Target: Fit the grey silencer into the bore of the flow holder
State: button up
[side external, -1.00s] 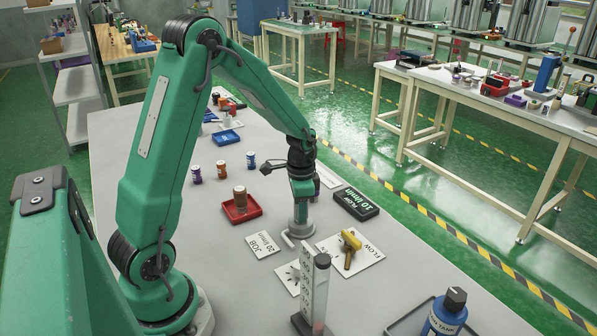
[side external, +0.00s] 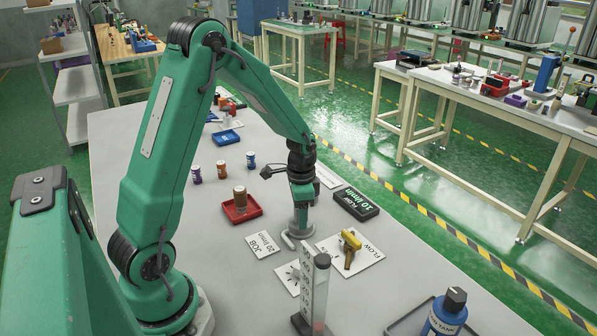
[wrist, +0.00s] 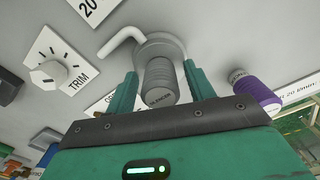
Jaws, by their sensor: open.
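The grey silencer (wrist: 160,82), a ribbed cylinder with lettering on its near end, stands in the wrist view between my gripper's two green fingers. My gripper (wrist: 157,88) is open, with a gap on each side of the silencer. The silencer's far end meets a pale round holder (wrist: 168,47) with a bent white arm at its left; I cannot tell how deep it sits. In the side view my gripper (side external: 301,222) points down over this round base (side external: 289,240), and the silencer is hidden there.
A yellow-handled valve (side external: 351,240) on a FLOW card is close at the right. A dark display (side external: 356,203) stands behind it, and a clear flow tube (side external: 322,290) in front. A red tray (side external: 228,213) with a brown cylinder is at the left. A purple ribbed cylinder (wrist: 256,90) shows in the wrist view.

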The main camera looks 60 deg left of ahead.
jog(key=shift+r, duration=0.15)
notch_tip(320, 180, up, 11)
jog(key=shift+r, duration=0.5)
dwell(0.6)
jog(key=s+d+r+n+t, duration=0.2)
jog(key=s+d+r, duration=0.2)
jog(key=s+d, duration=0.2)
jog(key=s+d+r+n+t, duration=0.2)
jog(key=s+d+r, duration=0.3)
jog(key=s, duration=0.4)
jog(key=shift+s+d+n+t, duration=0.3)
jog(key=shift+d+t, duration=0.2)
jog(key=shift+t, duration=0.3)
